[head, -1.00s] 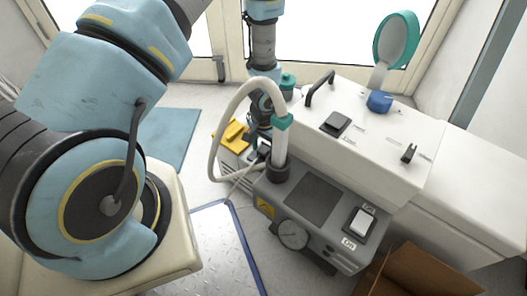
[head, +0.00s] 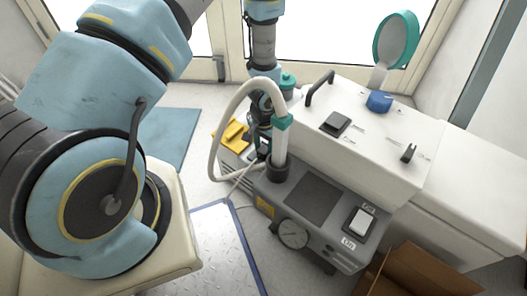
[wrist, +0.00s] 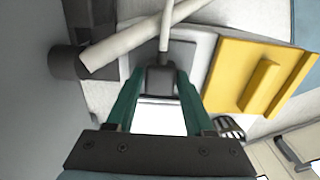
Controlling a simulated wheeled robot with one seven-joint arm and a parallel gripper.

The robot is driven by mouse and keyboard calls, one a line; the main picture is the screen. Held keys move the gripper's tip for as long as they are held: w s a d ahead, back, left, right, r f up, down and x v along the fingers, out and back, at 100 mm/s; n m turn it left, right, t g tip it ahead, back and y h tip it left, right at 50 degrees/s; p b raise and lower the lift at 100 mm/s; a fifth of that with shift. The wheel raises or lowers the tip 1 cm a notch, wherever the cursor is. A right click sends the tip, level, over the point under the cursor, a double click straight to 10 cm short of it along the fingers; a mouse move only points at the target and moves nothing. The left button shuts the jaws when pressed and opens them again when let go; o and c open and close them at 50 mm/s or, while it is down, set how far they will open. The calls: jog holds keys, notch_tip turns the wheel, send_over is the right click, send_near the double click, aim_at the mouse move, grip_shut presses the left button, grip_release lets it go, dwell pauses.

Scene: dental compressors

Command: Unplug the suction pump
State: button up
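The suction pump is the grey unit (head: 272,205) with a round gauge (head: 293,234) and a white switch. A thick white hose (head: 218,130) loops from its teal-collared port. My gripper (head: 262,146) is low behind the hose, partly hidden in the head view. In the wrist view my gripper's two green fingers (wrist: 160,82) flank a dark grey plug (wrist: 160,79) and appear shut on it. A thin pale cable (wrist: 165,28) runs up from the plug. A grey panel (wrist: 196,52) lies behind it. I cannot tell whether the plug is seated in a socket.
A yellow block on a yellow plate (wrist: 262,86) is close beside the plug. The thick hose crosses near my fingers. A white cabinet (head: 375,145) with a black handle stands behind the pump. An open cardboard box (head: 425,275) is at the front right.

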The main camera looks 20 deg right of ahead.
aim_at(264, 150)
grip_shut()
jog(key=shift+r, duration=0.1)
dwell(0.5)
jog(key=shift+r+p, duration=2.45)
jog(key=shift+r, duration=0.5)
